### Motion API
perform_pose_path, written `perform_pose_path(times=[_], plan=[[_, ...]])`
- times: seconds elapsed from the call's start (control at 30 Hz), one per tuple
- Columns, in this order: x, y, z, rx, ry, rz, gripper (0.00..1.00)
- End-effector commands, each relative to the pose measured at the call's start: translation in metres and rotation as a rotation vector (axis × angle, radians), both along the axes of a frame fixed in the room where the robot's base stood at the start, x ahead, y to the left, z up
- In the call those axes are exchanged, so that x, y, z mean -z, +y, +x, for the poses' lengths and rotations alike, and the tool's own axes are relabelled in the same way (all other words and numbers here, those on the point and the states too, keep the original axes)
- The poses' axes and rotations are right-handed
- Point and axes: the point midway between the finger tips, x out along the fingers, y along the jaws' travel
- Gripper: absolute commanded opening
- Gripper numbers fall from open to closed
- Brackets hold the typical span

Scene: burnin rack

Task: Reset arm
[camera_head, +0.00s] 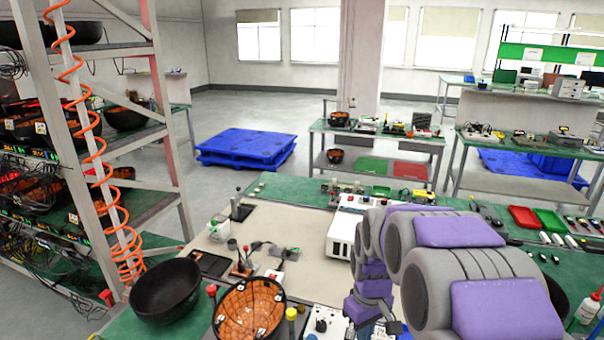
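My grey and purple arm fills the lower right of the head view. It bends back over the bench, and its far end hangs down near the bottom edge. My gripper (388,325) is a small dark shape there, partly hidden by my own arm links. Its fingers are not clear, so I cannot tell whether it is open or shut. I see nothing clearly held in it.
A black bowl (166,291) and an orange-lined bowl (250,308) sit on the green bench, left of my gripper. A white box (343,234) stands behind my arm. A rack (160,115) with an orange coiled hose (98,150) rises at left. Open floor lies beyond.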

Motion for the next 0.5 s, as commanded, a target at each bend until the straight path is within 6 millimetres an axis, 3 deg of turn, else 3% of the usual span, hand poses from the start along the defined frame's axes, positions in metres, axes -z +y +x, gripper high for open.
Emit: perform_pose_path(times=[0.2, 0.5], plan=[[-0.035, 0.0, -0.072, 0.119, 0.022, -0.009, 0.0], [-0.059, -0.001, -0.173, 0.286, 0.056, -0.027, 0.0]])
